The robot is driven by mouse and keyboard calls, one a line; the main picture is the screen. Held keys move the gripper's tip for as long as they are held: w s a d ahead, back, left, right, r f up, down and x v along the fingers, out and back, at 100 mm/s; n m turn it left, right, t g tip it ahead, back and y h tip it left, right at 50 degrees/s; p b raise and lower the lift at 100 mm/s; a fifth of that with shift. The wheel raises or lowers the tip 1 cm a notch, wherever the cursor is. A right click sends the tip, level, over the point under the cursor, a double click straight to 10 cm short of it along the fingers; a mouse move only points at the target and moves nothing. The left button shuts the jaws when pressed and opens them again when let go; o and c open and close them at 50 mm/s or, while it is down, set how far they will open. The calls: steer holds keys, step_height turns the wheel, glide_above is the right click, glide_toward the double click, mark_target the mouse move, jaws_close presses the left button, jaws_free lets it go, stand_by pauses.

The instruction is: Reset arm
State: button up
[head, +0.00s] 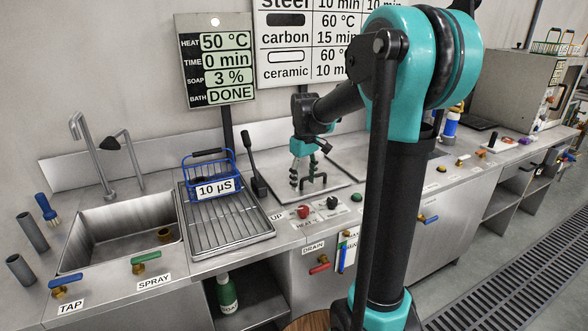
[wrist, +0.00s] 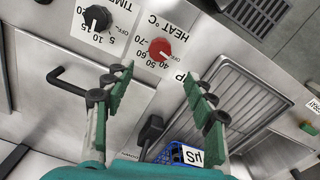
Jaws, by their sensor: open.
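My gripper (head: 302,178) hangs pointing down over the square steel lid (head: 340,184) with a black handle, right of the draining rack. In the wrist view my gripper (wrist: 160,88) has its two green fingers wide apart with nothing between them. The black lid handle (wrist: 75,80) shows left of the fingers there. In the head view I cannot tell the exact height of the fingertips above the lid. My arm is bent, with its elbow high at the right of the head view.
A blue wire basket (head: 206,172) labelled 10 µS stands on the draining rack (head: 232,228). A black lever (head: 255,170) rises beside it. A sink (head: 120,232) is at left. Red (head: 303,211) and black (head: 332,202) knobs line the front. The display (head: 216,62) reads DONE.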

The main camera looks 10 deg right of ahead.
steer(key=s+d+f+m+t, duration=0.1)
steer(key=s+f+m, duration=0.1)
steer(key=s+f, duration=0.2)
steer(key=s+d+f+m+t, duration=0.1)
steer(key=s+f, duration=0.3)
steer(key=s, duration=0.6)
steer(key=s+d+f+m+t, duration=0.2)
steer(key=s+f, duration=0.3)
steer(key=s, duration=0.3)
steer(key=shift+m, duration=0.8)
steer(key=shift+r, duration=0.1)
steer(key=shift+c, duration=0.4)
